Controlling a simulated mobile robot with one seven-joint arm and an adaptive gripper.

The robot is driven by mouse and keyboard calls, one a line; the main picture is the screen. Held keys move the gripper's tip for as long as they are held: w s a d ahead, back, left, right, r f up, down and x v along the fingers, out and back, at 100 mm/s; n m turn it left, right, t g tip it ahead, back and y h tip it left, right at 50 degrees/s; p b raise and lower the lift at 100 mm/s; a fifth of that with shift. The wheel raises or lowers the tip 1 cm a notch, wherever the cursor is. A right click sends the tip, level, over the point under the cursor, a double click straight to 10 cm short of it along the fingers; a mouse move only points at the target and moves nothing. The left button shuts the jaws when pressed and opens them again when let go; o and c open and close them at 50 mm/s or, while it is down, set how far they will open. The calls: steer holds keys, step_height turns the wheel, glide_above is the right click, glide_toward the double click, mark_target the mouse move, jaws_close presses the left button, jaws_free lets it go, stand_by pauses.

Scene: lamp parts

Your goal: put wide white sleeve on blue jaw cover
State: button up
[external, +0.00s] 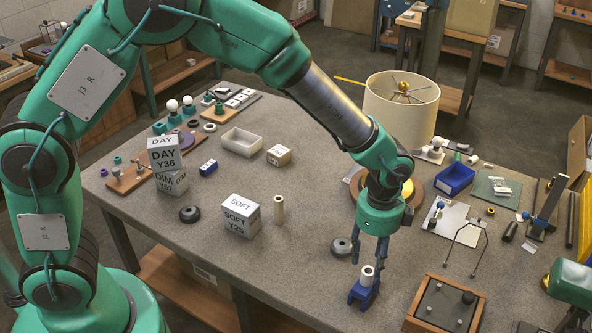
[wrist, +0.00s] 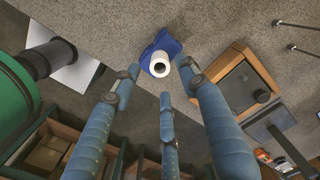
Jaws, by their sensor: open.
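The wide white sleeve (external: 367,276) stands upright on the blue jaw cover (external: 361,294) near the table's front edge. In the wrist view, the sleeve (wrist: 160,65) shows its open dark bore, with the blue jaw cover (wrist: 165,44) around and behind it. My gripper (external: 368,260) points down just above the sleeve, with its blue fingers spread. In the wrist view, the fingers of my gripper (wrist: 155,88) are apart and hold nothing. I cannot tell how far the sleeve reaches down over the cover.
A wooden box with a dark top (external: 445,305) stands close on the right. A lamp with a cream shade (external: 401,100) stands farther back.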

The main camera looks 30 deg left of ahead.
mark_target(368, 271)
steer(key=shift+r+p, duration=0.3)
steer(key=shift+r, duration=2.5)
steer(key=s+a+r+n+t+h, duration=0.1)
steer(key=a+r+n, duration=0.4)
steer(key=a+r, duration=0.7)
steer(key=s+a+r+n+t, duration=0.15)
steer(key=a+r+n, duration=0.35)
steer(key=a+r, duration=0.65)
steer(key=s+a+r+n+t+y, duration=0.1)
steer(key=s+a+r+n+t, duration=0.2)
steer(key=s+a+n, duration=0.6)
steer(key=s+a, duration=0.6)
steer(key=a, duration=0.4)
steer(key=shift+s+r+n, duration=0.35)
steer(key=shift+n, duration=0.05)
